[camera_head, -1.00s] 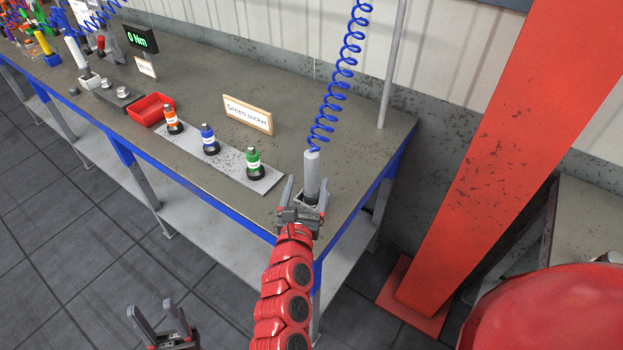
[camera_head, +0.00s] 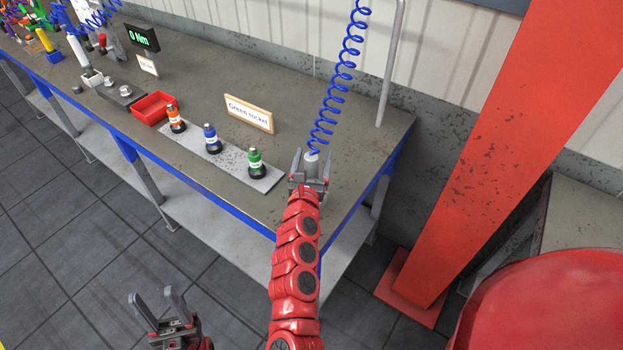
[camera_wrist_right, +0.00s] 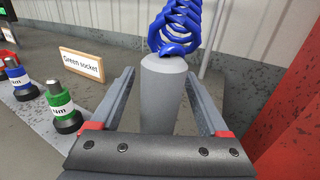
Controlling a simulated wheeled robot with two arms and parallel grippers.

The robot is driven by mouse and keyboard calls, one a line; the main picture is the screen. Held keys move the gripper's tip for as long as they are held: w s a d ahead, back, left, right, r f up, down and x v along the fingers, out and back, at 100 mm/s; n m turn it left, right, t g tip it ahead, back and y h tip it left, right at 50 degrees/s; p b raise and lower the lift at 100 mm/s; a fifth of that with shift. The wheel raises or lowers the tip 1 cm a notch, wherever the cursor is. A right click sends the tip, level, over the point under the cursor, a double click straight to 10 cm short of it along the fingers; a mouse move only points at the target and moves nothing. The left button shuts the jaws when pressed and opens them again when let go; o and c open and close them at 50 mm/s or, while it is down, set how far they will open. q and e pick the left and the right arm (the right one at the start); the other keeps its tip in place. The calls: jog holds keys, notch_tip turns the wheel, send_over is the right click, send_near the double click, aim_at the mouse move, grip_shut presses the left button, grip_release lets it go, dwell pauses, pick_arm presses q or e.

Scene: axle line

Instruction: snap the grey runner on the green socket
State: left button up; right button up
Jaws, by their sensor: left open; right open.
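The grey runner (camera_head: 312,157), an upright grey cylinder on a blue coiled hose, stands in a holder near the right end of the bench. My right gripper (camera_head: 312,166) is open, with its fingers on either side of the runner. In the right wrist view the runner (camera_wrist_right: 162,100) stands between the two fingers, with gaps visible beside it. The green socket (camera_head: 255,161) stands upright on a grey strip left of the runner; it also shows in the right wrist view (camera_wrist_right: 62,106). My left gripper (camera_head: 153,298) is open and empty over the floor at lower left.
The blue socket (camera_head: 211,139) and orange socket (camera_head: 176,119) share the grey strip (camera_head: 232,168). Behind stands a "Green socket" sign (camera_head: 249,113). A red bin (camera_head: 153,107) lies farther left. A red column (camera_head: 490,150) rises right of the bench. The hose (camera_head: 333,90) hangs above the runner.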

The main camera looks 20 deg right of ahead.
jog(key=shift+c, duration=0.3)
grip_shut()
dwell(1.2)
